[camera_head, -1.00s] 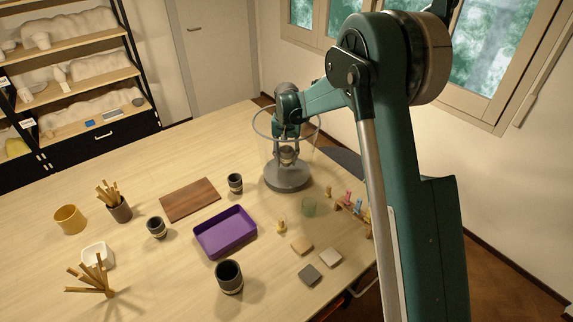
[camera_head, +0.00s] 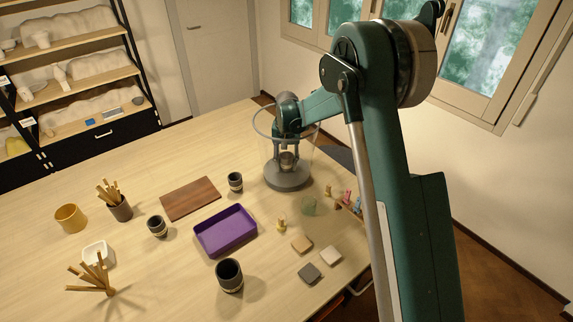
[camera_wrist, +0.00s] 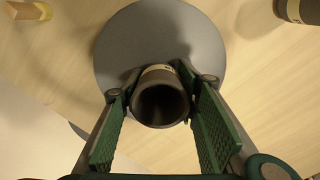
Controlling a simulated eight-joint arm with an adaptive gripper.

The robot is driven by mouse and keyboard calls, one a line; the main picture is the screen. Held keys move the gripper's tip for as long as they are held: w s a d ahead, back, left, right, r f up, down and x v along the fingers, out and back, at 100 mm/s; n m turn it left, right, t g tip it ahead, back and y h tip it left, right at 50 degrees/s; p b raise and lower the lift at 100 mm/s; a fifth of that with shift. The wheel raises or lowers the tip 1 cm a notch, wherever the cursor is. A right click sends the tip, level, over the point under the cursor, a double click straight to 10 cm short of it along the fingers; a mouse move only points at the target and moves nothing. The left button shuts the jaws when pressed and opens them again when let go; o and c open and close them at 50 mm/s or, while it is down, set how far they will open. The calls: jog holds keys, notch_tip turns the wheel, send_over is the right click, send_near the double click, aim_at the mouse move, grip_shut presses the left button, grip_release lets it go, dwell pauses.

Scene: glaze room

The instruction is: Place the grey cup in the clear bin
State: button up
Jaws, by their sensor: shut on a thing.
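The clear bin (camera_head: 265,150) is a tall see-through cylinder with a thick grey base at the back right of the table. My gripper (camera_head: 287,155) reaches down inside it from above. It is shut on the grey cup (camera_head: 287,162), which has a pale band and is low in the bin, above the base. In the wrist view the cup (camera_wrist: 160,104) shows its open mouth between the two green fingers of my gripper (camera_wrist: 161,88), with the round grey bin floor (camera_wrist: 150,35) behind it. I cannot tell whether the cup touches the floor.
Left of the bin stand a dark cup (camera_head: 235,182), a brown board (camera_head: 190,198) and a purple tray (camera_head: 225,243). Another dark cup (camera_head: 229,277) stands nearer. The bin's wall surrounds my gripper closely.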

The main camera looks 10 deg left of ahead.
jog(key=shift+f, duration=0.15)
jog(key=o, duration=0.9)
jog(key=shift+o, duration=0.2)
notch_tip(320, 180, up, 12)
jog(key=shift+b, duration=0.3)
dwell(0.4)
